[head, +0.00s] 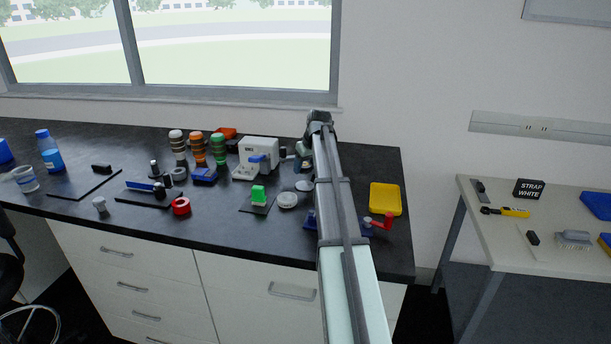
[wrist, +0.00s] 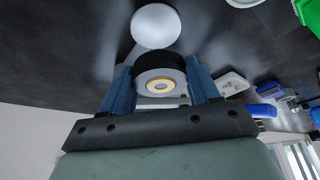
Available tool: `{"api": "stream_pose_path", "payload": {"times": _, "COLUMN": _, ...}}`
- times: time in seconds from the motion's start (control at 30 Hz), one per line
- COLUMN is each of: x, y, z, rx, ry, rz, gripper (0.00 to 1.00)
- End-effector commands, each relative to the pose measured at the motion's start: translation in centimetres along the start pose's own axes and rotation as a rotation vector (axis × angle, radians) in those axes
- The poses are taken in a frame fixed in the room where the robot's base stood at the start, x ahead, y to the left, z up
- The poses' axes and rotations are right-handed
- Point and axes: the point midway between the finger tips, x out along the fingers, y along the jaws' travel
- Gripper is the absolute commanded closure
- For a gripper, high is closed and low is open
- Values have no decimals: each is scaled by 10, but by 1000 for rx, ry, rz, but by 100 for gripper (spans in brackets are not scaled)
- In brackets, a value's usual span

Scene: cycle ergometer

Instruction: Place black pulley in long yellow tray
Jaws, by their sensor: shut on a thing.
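My gripper (wrist: 159,74) has its blue fingers closed on the sides of the black pulley (wrist: 158,62), which has a grey face and a gold-coloured centre. In the head view my gripper (head: 303,156) is over the back part of the dark bench, mostly behind my arm, and I cannot make out the pulley there. A yellow tray (head: 385,199) lies on the bench's right end, right of my arm. Another yellow thing (head: 605,241) is cut off at the right edge, on the side table. I cannot tell which is the long tray.
A white disc (wrist: 156,27) lies on the bench near the pulley. A white machine (head: 259,153) stands left of my gripper. A green block (head: 258,194) and white dish (head: 287,200) lie left of my arm. A red-handled item (head: 382,222) is in front of the yellow tray.

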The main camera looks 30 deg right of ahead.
Motion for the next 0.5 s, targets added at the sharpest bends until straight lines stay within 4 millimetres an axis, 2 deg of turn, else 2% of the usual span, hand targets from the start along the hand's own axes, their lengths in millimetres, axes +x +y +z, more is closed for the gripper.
{"api": "stream_pose_path", "payload": {"times": 0.1, "x": -19, "y": 1, "z": -9, "rx": -1, "ry": 2, "rz": 1, "gripper": 82}}
{"api": "stream_pose_path", "payload": {"times": 0.33, "x": -41, "y": 5, "z": -15, "rx": 5, "ry": 1, "rz": 3, "gripper": 82}}
{"api": "stream_pose_path", "payload": {"times": 0.43, "x": -47, "y": 20, "z": -9, "rx": 23, "ry": 0, "rz": 10, "gripper": 82}}
{"api": "stream_pose_path", "payload": {"times": 0.5, "x": -52, "y": 37, "z": 0, "rx": 43, "ry": 0, "rz": 19, "gripper": 82}}
